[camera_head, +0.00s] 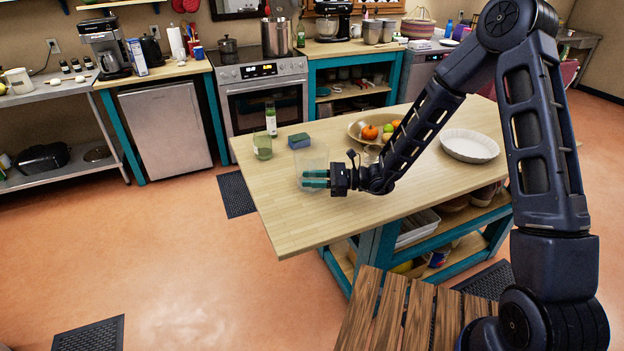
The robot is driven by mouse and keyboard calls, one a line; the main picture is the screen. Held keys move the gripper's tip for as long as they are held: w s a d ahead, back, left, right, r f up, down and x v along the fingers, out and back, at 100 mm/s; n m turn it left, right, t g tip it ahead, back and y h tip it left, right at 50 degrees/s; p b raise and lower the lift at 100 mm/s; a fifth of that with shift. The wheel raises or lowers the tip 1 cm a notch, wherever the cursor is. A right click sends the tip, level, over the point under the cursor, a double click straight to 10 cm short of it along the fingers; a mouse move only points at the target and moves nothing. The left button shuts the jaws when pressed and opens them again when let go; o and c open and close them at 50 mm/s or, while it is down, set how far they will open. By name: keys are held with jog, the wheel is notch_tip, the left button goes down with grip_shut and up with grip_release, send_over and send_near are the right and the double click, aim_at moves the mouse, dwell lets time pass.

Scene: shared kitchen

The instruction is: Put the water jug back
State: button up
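A clear, see-through container (312,157), which looks like the water jug, stands upright at the near left part of the wooden island. My gripper (315,178) reaches in from the right, low over the island top. Its two teal fingers point left and overlap the lower part of the jug in the picture. A small gap shows between the fingers. I cannot tell whether they are closed on the jug's handle or wall, or only beside it. The jug's handle is not clear to see.
On the island (290,222) stand a green glass (262,148), a bottle (271,120), a blue sponge-like block (299,141), a fruit bowl (360,127) and a white dish (469,147). The island's near left corner is bare. A slatted wooden surface (385,320) is close in front.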

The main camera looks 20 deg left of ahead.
jog(key=shift+r, duration=0.15)
jog(key=shift+w+d, duration=0.15)
jog(key=shift+d, duration=0.2)
jog(key=v, duration=1.1)
jog(key=shift+d+r, duration=0.1)
jog(key=shift+d, duration=0.05)
jog(key=s+d+r+n+t+h, duration=0.3)
jog(key=d+r, duration=0.4)
jog(key=d, duration=0.8)
jog(key=s+d+r+n+t+h, duration=0.3)
jog(key=d+r+n+h, duration=0.3)
jog(key=d, duration=0.8)
jog(key=s+d+r+n+t+h, duration=0.3)
jog(key=d+r+h, duration=0.5)
jog(key=d, duration=0.7)
jog(key=shift+s+d+r+n+t, duration=0.35)
jog(key=shift+r+n+t, duration=0.3)
jog(key=shift+t, duration=0.25)
